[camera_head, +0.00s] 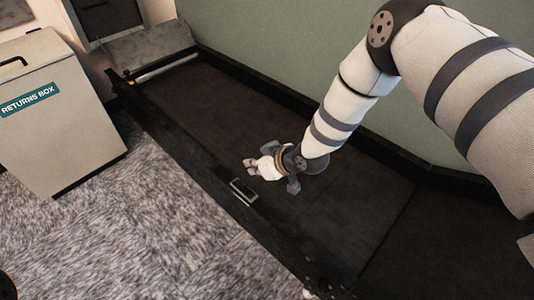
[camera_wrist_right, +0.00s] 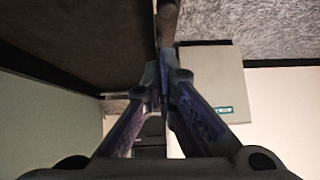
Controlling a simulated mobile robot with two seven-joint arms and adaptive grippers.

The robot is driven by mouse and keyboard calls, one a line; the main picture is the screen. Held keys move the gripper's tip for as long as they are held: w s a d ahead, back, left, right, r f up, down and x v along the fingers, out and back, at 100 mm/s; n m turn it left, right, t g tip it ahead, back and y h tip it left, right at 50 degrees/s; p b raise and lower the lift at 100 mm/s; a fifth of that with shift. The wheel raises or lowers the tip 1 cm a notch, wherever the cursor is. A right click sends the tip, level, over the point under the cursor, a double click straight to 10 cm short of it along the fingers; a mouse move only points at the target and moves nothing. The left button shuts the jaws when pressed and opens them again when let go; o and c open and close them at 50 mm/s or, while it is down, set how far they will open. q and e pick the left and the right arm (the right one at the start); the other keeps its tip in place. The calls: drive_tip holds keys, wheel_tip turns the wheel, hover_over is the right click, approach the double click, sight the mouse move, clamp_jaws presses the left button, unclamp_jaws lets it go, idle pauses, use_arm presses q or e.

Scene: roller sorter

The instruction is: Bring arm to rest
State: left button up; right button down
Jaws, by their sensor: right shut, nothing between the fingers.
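My right arm reaches in from the right side of the head view, over the dark conveyor belt (camera_head: 170,90). Its right gripper (camera_head: 249,167) hangs over the belt near the front rail and points left. In the right wrist view the right gripper's fingers (camera_wrist_right: 164,75) are shut together with nothing between them. My left gripper does not show in either view.
A returns box (camera_head: 55,140) stands on the grey carpet (camera_head: 150,235) at the left; it also shows in the right wrist view (camera_wrist_right: 208,78). A small panel (camera_head: 243,190) sits on the conveyor's front rail, close below the gripper. A green wall (camera_head: 260,50) runs behind the belt.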

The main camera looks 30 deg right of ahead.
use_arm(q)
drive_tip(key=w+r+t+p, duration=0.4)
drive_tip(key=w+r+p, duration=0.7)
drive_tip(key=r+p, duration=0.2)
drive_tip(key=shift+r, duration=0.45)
use_arm(e)
drive_tip(key=s+d+r+m+g+h, duration=0.1)
drive_tip(key=s+r+g, duration=0.2)
drive_tip(key=s, duration=1.3)
drive_tip(key=s+d+r+m+g+h, duration=0.1)
drive_tip(key=s+r+g, duration=0.2)
drive_tip(key=s, duration=1.4)
drive_tip(key=s+d+r+m+g+h, duration=0.1)
drive_tip(key=s+r+g, duration=0.3)
drive_tip(key=s, duration=1.3)
drive_tip(key=shift+m+g+h, duration=0.3)
drive_tip(key=shift+m+g, duration=0.1)
drive_tip(key=shift+m, duration=0.1)
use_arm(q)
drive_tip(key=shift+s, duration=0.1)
